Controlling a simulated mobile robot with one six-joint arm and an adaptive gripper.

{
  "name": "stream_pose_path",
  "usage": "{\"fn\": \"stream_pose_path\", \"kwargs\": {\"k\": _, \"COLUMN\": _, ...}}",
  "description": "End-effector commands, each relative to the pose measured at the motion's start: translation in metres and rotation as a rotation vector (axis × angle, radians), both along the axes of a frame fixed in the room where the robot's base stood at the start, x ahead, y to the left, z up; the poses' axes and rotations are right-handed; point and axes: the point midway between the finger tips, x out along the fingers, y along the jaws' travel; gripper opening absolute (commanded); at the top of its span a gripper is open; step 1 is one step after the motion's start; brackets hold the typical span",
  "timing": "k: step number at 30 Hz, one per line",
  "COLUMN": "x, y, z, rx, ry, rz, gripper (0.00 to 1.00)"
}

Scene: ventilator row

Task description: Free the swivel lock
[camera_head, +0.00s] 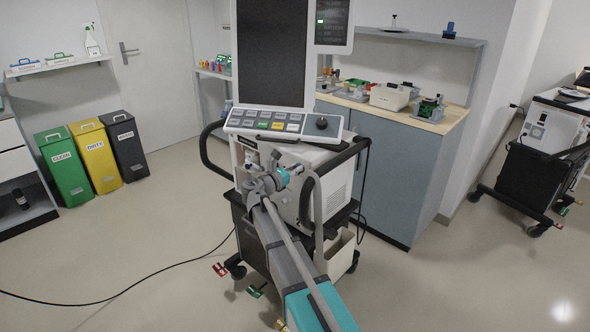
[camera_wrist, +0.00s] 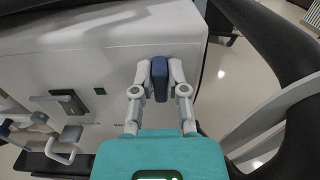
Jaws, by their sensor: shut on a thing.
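The ventilator (camera_head: 328,170) stands on a wheeled cart in the middle of the head view, with its screen (camera_head: 272,52) upright above it. In the wrist view, a small dark blue handle (camera_wrist: 160,82) stands out at the top edge of the white housing (camera_wrist: 110,55); it appears to be the swivel lock. My gripper (camera_wrist: 161,72) has one finger on each side of this handle and is shut on it. In the head view, my gripper (camera_head: 295,171) is small, at the ventilator's front, and the handle cannot be made out there.
A black curved rail (camera_wrist: 255,45) runs close to the right of my gripper. A grey latch and white fittings (camera_wrist: 65,145) are at the left of the wrist view. A counter (camera_head: 390,165) stands behind the ventilator. Another cart (camera_head: 545,150) is at right. A cable crosses the floor at left.

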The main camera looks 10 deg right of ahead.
Motion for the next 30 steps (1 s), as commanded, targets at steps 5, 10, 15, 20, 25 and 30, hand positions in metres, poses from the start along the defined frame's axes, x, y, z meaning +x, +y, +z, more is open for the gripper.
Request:
{"fn": "stream_pose_path", "kwargs": {"k": 5, "x": 0.0005, "y": 0.0004, "z": 0.0001, "rx": 0.014, "ry": -0.019, "rz": 0.002, "gripper": 0.0}}
{"fn": "stream_pose_path", "kwargs": {"k": 10, "x": 0.0006, "y": 0.0004, "z": 0.0001, "rx": 0.014, "ry": -0.019, "rz": 0.002, "gripper": 0.0}}
{"fn": "stream_pose_path", "kwargs": {"k": 15, "x": 0.0004, "y": 0.0003, "z": 0.0001, "rx": 0.014, "ry": -0.019, "rz": 0.002, "gripper": 0.5}}
{"fn": "stream_pose_path", "kwargs": {"k": 20, "x": 0.0002, "y": 0.0002, "z": 0.0001, "rx": 0.014, "ry": -0.019, "rz": 0.001, "gripper": 0.53}}
{"fn": "stream_pose_path", "kwargs": {"k": 25, "x": 0.0001, "y": 0.0001, "z": 0.0, "rx": 0.013, "ry": -0.018, "rz": 0.001, "gripper": 0.53}}
{"fn": "stream_pose_path", "kwargs": {"k": 30, "x": -0.0021, "y": 0.0028, "z": 0.0, "rx": 0.013, "ry": -0.018, "rz": 0.001, "gripper": 0.53}}
